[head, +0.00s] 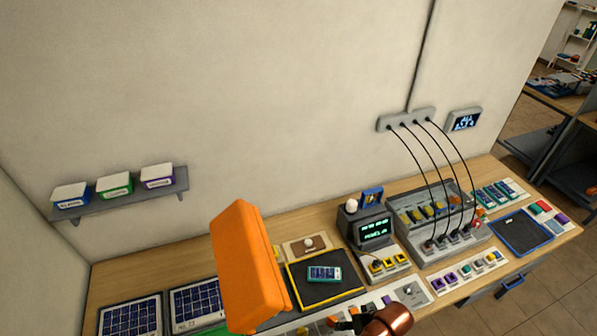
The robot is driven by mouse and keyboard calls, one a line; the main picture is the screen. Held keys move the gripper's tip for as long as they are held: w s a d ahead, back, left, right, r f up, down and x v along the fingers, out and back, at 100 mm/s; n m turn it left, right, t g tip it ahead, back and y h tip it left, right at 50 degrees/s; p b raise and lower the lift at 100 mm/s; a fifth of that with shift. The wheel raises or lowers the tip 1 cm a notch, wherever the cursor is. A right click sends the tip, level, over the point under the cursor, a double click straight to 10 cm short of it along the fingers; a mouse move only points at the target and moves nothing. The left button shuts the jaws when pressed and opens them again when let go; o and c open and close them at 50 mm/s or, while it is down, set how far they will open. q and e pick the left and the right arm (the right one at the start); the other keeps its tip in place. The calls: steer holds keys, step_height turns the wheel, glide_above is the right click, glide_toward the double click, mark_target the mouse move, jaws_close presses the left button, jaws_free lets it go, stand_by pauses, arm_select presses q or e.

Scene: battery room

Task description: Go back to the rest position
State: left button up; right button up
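A copper-brown rounded part (390,319) shows at the bottom edge, with a dark part beside it on its left. It seems to belong to my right arm; its fingers are not clear, so I cannot tell whether the gripper is open or shut. My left gripper does not show. A large orange block (245,265) rises tilted in front of the bench and hides part of it; I cannot tell whether it is part of my arm. A small teal device (324,273) lies on a black mat with a yellow rim (291,277).
The wooden bench (215,256) runs along the wall. A dark display unit (374,231) and a grey charger with cables (440,252) stand on it. A blue-rimmed tray (550,240) lies right. A wall shelf (125,199) holds three boxes. Solar-like panels (130,318) lie at left.

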steer(key=s+d+m+h, duration=0.1)
steer(key=s+d+h, duration=0.1)
steer(key=s+d, duration=0.55)
steer(key=s+d+h, duration=0.2)
steer(key=s+d, duration=0.3)
steer(key=d, duration=0.6)
step_height(320, 180, down, 42)
steer(key=s+a+g+b, duration=0.1)
steer(key=s+b, duration=0.1)
steer(key=b, duration=0.9)
steer(key=s+f+b, duration=0.4)
steer(key=s+f, duration=0.6)
steer(key=f, duration=0.3)
steer(key=s+f+g+b, duration=0.1)
steer(key=s+f+b, duration=0.4)
steer(key=s+f, duration=0.5)
step_height(320, 180, down, 3)
steer(key=shift+f+n+y, duration=0.1)
steer(key=shift+n+y, duration=0.2)
steer(key=shift+n, duration=0.1)
